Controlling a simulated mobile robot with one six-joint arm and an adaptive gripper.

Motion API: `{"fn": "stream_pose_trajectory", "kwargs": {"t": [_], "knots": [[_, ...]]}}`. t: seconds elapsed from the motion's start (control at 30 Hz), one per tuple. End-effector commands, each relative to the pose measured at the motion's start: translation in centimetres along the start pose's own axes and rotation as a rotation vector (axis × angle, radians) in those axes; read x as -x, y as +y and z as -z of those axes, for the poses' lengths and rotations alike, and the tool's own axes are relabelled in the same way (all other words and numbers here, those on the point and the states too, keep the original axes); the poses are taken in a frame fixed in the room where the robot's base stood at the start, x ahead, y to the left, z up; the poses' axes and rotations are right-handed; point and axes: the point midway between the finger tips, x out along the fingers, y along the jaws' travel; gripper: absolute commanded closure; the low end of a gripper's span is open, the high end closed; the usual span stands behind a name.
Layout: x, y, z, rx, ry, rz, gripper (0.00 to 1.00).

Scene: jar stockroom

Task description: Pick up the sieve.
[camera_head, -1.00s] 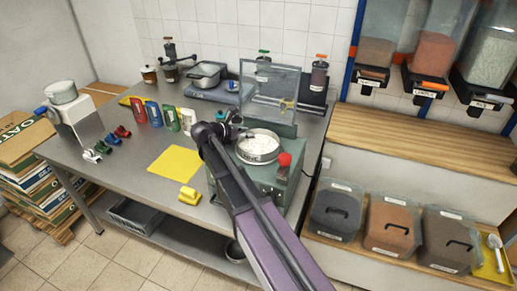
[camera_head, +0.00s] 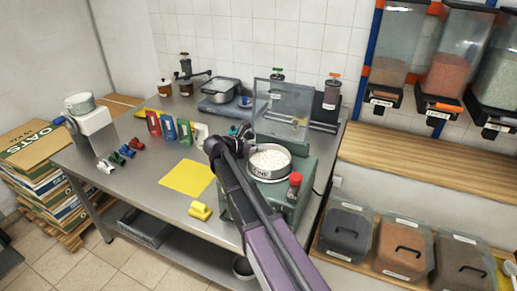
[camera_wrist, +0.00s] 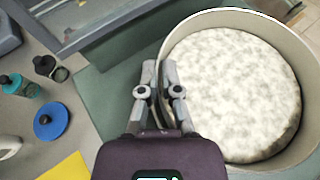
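The sieve (camera_head: 268,170) is a round, pale-rimmed pan full of white powder, with dark lettering on its side. It sits level on top of the green machine (camera_head: 300,203). In the wrist view the sieve (camera_wrist: 295,38) fills the right side. My gripper (camera_wrist: 159,68) is at the sieve's near-left rim, its two fingers a narrow gap apart. The right finger overlaps the sieve wall in the picture. Whether the fingers press on the wall cannot be told. In the head view my arm hides most of the gripper.
A clear raised guard (camera_head: 283,110) stands behind the sieve, and a red knob (camera_head: 295,180) in front right. A yellow sheet (camera_head: 187,177) and a yellow clip (camera_head: 200,210) lie left on the steel table (camera_head: 150,200). Blue lid (camera_wrist: 50,122) lies left of my gripper.

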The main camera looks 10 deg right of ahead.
Motion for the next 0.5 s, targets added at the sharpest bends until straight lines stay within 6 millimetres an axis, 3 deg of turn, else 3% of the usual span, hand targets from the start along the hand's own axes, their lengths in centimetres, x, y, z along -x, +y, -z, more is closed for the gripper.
{"fn": "stream_pose_trajectory", "kwargs": {"t": [0.3, 0.5], "knots": [[1.2, -0.1, -2.8, 0.001, -0.002, 0.0, 1.0], [4.8, -3.2, -1.2, 0.002, -0.002, -0.003, 1.0]]}}
